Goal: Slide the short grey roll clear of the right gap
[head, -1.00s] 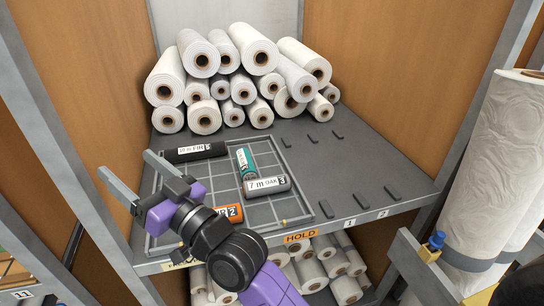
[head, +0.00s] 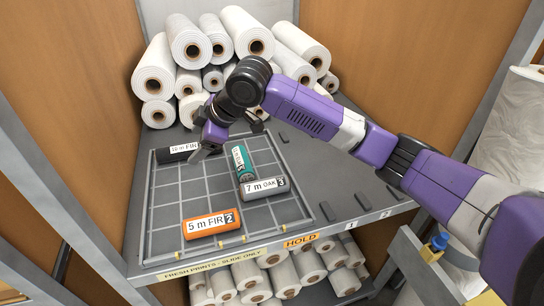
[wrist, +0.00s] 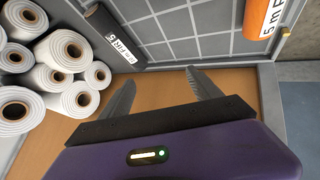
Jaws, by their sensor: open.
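The short grey roll (head: 262,189), labelled "7 m OAK 3", lies near the right edge of the gridded tray (head: 168,215). A teal roll (head: 239,161) lies just behind it at an angle, close to its upper left end. My gripper (head: 203,154) is over the tray's back part, near the right end of the black roll (head: 176,154), apart from the grey roll. In the wrist view my gripper (wrist: 160,76) has its two fingers spread with nothing between them. The grey roll is not in the wrist view.
An orange roll (head: 211,224), labelled "5 m FIR 2", lies at the tray's front. White rolls (head: 190,45) are stacked at the back. Small dark stops (head: 347,226) dot the shelf right of the tray. My arm crosses above that shelf. The tray's left-middle grid is bare.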

